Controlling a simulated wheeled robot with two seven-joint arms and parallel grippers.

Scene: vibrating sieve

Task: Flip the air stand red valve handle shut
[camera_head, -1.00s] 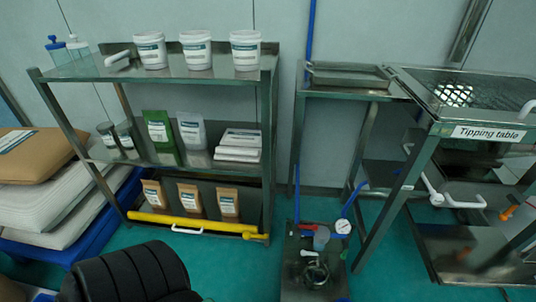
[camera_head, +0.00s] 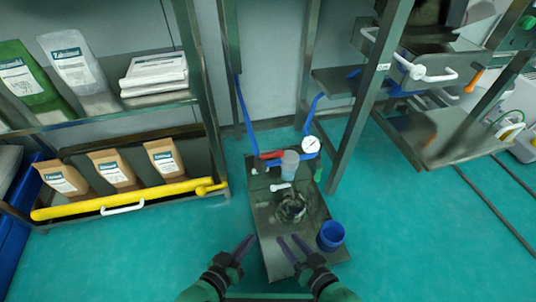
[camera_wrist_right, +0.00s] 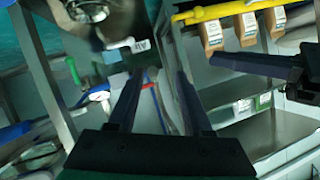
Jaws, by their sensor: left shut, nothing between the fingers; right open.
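The red valve handle (camera_head: 272,155) is at the back of the air stand (camera_head: 268,243), on the blue air line (camera_head: 243,115), beside a grey translucent bowl (camera_head: 290,164) and a round white gauge (camera_head: 310,145). Whether the handle lies along or across the line is too small to tell. My left gripper (camera_head: 248,240) is shut and empty near the stand's front left edge. My right gripper (camera_head: 291,240) is open and empty over the front of the stand. Both are well short of the handle. In the right wrist view the open fingers (camera_wrist_right: 158,85) have nothing between them.
A shelf with a yellow bar (camera_head: 130,197) stands at left. The sieve frame's leg (camera_head: 362,105) rises close behind on the right.

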